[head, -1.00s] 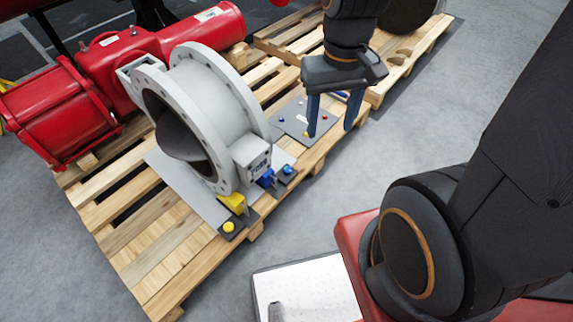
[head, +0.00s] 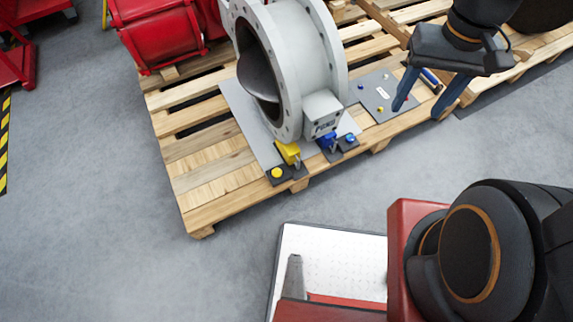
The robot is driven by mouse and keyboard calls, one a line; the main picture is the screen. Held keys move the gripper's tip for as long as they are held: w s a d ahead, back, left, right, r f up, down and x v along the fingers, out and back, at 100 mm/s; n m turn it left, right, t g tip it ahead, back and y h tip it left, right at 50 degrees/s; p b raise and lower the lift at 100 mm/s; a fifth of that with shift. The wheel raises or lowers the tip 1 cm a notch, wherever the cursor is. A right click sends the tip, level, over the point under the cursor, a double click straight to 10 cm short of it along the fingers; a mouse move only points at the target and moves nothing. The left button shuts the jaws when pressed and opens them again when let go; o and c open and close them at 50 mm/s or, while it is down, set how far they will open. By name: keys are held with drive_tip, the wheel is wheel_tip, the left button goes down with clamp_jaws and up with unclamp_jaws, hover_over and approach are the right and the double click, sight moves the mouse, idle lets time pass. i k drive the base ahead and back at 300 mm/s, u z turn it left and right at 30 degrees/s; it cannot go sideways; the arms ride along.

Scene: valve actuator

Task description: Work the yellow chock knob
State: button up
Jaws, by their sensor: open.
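The yellow chock knob (head: 277,172) is a round yellow button on a small dark plate at the pallet's front edge. A yellow block (head: 289,152) stands right behind it, at the foot of the grey valve ring (head: 312,70). My gripper (head: 422,112) points down with its two blue fingers spread. Nothing hides the knob.
A blue block (head: 328,142) and blue knob (head: 350,138) sit just right of the yellow ones. A grey plate (head: 376,92) with small coloured knobs lies further right.

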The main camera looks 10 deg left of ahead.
sight(277, 173)
drive_tip(key=z, duration=1.35)
drive_tip(key=k, duration=1.65)
drive_tip(key=u, duration=1.35)
